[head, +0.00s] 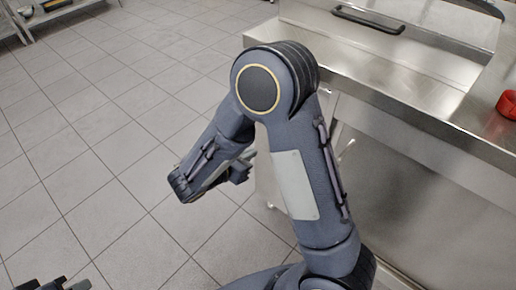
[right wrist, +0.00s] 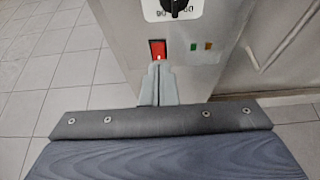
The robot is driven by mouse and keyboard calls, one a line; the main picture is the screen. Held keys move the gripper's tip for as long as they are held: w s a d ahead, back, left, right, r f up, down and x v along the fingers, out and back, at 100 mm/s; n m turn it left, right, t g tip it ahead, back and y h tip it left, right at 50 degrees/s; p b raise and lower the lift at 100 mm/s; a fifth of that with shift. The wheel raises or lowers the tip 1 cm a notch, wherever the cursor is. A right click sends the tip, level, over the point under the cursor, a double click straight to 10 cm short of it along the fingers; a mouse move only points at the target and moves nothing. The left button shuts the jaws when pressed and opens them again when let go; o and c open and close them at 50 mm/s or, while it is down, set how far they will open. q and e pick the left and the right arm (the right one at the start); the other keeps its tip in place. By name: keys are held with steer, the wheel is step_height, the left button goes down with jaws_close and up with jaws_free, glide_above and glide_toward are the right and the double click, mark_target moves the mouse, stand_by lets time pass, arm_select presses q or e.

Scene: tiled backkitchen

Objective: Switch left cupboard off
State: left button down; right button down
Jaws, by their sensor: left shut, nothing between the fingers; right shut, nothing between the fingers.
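In the right wrist view a red rocker switch (right wrist: 157,49) with a small bright spot near its lower edge sits on a grey metal panel (right wrist: 120,20). My right gripper (right wrist: 157,68) is shut and empty. Its fingertips are just below the switch, at or very near its lower edge; I cannot tell whether they touch. In the head view my right arm bends down beside the steel unit, and the panel and switch are not visible there. My left gripper (head: 55,285) shows only in part at the bottom left corner, shut and empty.
A black knob (right wrist: 178,8) sits above the switch, with green (right wrist: 194,45) and orange (right wrist: 208,47) marks to its right. A steel counter (head: 420,85) with a dark handle (head: 368,20) and a red object (head: 508,104) stands at the right.

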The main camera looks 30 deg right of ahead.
steer(key=shift+v, duration=1)
steer(key=shift+d+r, duration=0.1)
steer(key=shift+r, duration=0.05)
steer(key=s+d+r+m+g+y, duration=0.2)
steer(key=s+m+y, duration=0.4)
steer(key=s+m, duration=0.3)
steer(key=s+d+r+m+g+y, duration=0.2)
steer(key=s+m+y, duration=0.4)
steer(key=s+m, duration=0.25)
step_height(320, 180, up, 30)
steer(key=s+a+m+t+y+p, duration=0.1)
steer(key=a+m+t+y+p, duration=0.2)
steer(key=p, duration=2.2)
steer(key=m+t, duration=0.1)
steer(key=m, duration=0.2)
steer(key=shift+f+t+y, duration=0.25)
steer(key=shift+t+y, duration=0.15)
